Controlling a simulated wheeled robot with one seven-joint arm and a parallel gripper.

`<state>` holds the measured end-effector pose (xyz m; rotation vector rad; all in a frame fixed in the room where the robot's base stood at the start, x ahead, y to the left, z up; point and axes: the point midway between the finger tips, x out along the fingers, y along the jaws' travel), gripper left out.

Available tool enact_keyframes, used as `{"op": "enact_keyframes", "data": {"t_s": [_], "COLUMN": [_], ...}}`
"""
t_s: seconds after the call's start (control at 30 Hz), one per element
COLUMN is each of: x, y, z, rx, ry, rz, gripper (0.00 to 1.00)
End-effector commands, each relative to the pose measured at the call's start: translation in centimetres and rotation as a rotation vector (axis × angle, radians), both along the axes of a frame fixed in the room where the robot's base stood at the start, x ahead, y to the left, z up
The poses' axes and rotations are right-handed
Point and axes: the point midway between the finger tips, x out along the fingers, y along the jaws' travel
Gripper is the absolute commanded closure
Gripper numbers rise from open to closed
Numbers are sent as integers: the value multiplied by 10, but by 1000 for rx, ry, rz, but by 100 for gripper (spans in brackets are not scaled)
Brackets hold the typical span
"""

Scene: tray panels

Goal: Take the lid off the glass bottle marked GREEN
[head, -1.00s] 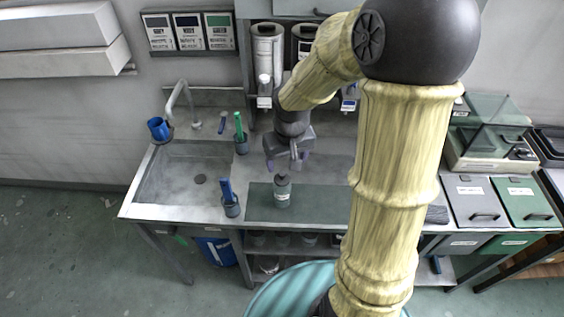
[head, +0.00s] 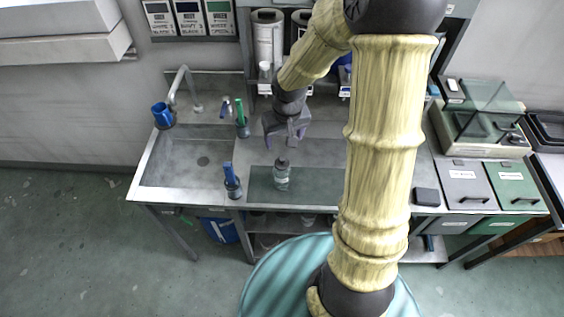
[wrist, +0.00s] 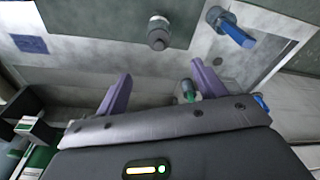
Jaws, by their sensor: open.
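A small glass bottle (head: 282,178) with a dark lid (head: 282,162) stands upright on the dark green mat (head: 258,190) beside the sink. Its label is too small to read. My gripper (head: 288,143) hangs above and behind the bottle, apart from it, with nothing between its fingers. In the wrist view the two purple fingers (wrist: 158,90) are spread apart. The bottle (wrist: 158,42) shows there from above, beyond the fingertips, with its round lid toward the camera.
A cup with a blue brush (head: 232,183) stands left of the mat, and one with a green brush (head: 241,122) stands behind. The sink (head: 190,165) is at left. Grey and green lidded bins (head: 465,188) stand at right.

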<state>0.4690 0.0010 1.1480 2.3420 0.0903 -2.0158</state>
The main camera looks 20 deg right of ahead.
Motion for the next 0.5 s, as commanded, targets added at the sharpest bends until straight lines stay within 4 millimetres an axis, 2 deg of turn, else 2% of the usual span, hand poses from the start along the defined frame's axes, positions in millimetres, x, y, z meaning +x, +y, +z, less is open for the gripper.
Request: {"op": "enact_keyframes", "data": {"t_s": [0.3,0.5], "x": [7,11], "y": [2,2], "z": [-53,-77], "rx": [0,1], "ry": [4,2], "rz": [2,2], "gripper": [30,30]}}
